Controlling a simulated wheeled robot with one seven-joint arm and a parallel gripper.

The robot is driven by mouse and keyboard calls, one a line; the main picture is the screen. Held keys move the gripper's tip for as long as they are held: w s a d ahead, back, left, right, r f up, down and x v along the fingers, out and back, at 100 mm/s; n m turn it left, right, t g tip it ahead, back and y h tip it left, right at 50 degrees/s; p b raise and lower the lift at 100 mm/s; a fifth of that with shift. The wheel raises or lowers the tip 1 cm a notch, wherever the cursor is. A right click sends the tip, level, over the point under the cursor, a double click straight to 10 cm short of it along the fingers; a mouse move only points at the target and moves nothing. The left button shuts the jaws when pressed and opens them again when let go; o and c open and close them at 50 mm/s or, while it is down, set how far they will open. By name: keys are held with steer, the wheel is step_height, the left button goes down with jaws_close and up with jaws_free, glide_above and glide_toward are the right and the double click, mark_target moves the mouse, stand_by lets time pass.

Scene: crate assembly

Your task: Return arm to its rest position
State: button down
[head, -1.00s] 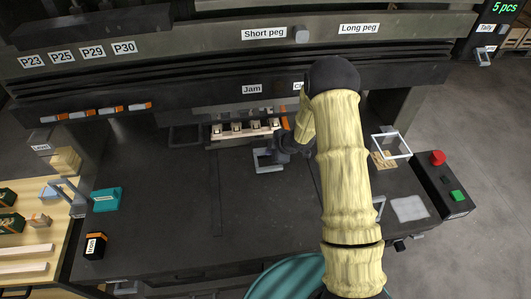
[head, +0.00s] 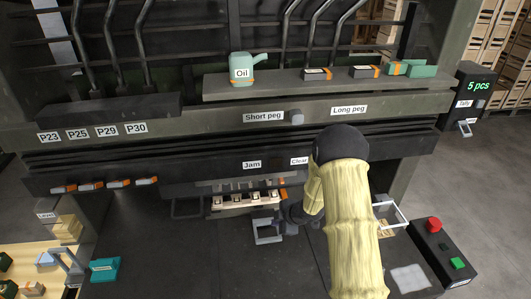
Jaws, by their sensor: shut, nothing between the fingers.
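My arm, in a yellowish cover, reaches in from the lower right of the head view. My gripper (head: 267,231) is at its end, low over the dark bench top (head: 190,268) and in front of the wooden crate part (head: 245,201) in the machine. Its fingers look pale grey and hold nothing; they are shut. The arm's dark elbow joint hides part of the machine front near the "Clear" label (head: 299,161).
A shelf above bears an oil can (head: 242,70) and small boxes. A control box with a red button (head: 433,225) and a green button (head: 457,263) stands at right, near a clear-framed tray (head: 391,212). A teal block (head: 105,269) lies at left. The bench's middle is bare.

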steer(key=shift+r, duration=0.1)
steer(key=s+d+r+m+h, duration=0.2)
steer(key=s+d+r+m, duration=0.15)
steer(key=r, duration=0.35)
steer(key=s+d+r+m+h, duration=0.3)
steer(key=r+m, duration=0.2)
steer(key=r, duration=0.1)
steer(key=s+r+m+g, duration=0.1)
steer(key=s+r+m, duration=0.2)
steer(key=s, duration=0.6)
steer(key=s+r+m+g, duration=0.1)
steer(key=s+r+m, duration=0.3)
steer(key=s, duration=0.5)
steer(key=shift+s+a+r+m+g, duration=0.2)
steer(key=shift+s+m+g, duration=0.1)
steer(key=shift+m, duration=0.85)
steer(key=shift+w, duration=0.15)
steer(key=shift+d, duration=0.1)
